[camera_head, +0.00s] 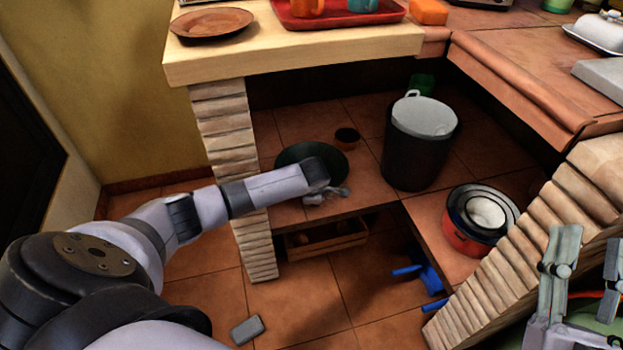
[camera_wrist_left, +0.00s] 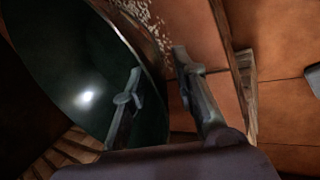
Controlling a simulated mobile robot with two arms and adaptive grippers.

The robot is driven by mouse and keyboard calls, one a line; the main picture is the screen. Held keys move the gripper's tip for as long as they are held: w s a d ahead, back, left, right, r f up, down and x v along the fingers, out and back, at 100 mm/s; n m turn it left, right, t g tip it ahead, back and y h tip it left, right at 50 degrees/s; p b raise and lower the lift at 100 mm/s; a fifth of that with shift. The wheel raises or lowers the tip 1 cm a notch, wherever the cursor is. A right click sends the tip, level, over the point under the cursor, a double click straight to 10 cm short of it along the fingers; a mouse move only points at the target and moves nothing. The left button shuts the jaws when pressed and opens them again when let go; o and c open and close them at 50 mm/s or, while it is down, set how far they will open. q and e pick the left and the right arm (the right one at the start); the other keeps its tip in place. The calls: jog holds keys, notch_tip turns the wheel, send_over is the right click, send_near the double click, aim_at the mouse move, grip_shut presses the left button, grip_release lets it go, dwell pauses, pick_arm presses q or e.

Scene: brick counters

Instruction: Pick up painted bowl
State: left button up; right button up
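The painted bowl (camera_head: 298,153) is a wide, dark green bowl on the tiled shelf under the counter. In the left wrist view the bowl (camera_wrist_left: 70,65) fills the left side, with a shiny dark inside and pale specks near its rim. My left gripper (camera_head: 327,193) reaches in at the bowl's near edge and hides part of it. In the wrist view the left gripper (camera_wrist_left: 158,62) is open, one finger over the inside of the bowl and one outside, with the rim between them. Contact cannot be told. My right gripper (camera_head: 588,245) is open and empty at the right edge.
A small brown bowl (camera_head: 347,136), a dark bucket (camera_head: 408,160) and a red pot (camera_head: 468,238) stand on the shelf. The counter (camera_head: 300,58) overhangs it, with a brick pillar (camera_head: 222,130) at left. A wooden crate (camera_head: 328,240) sits below.

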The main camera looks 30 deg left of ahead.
pick_arm(q)
jog(key=shift+c, duration=0.2)
grip_shut()
jog(key=shift+f, duration=0.1)
dwell(0.6)
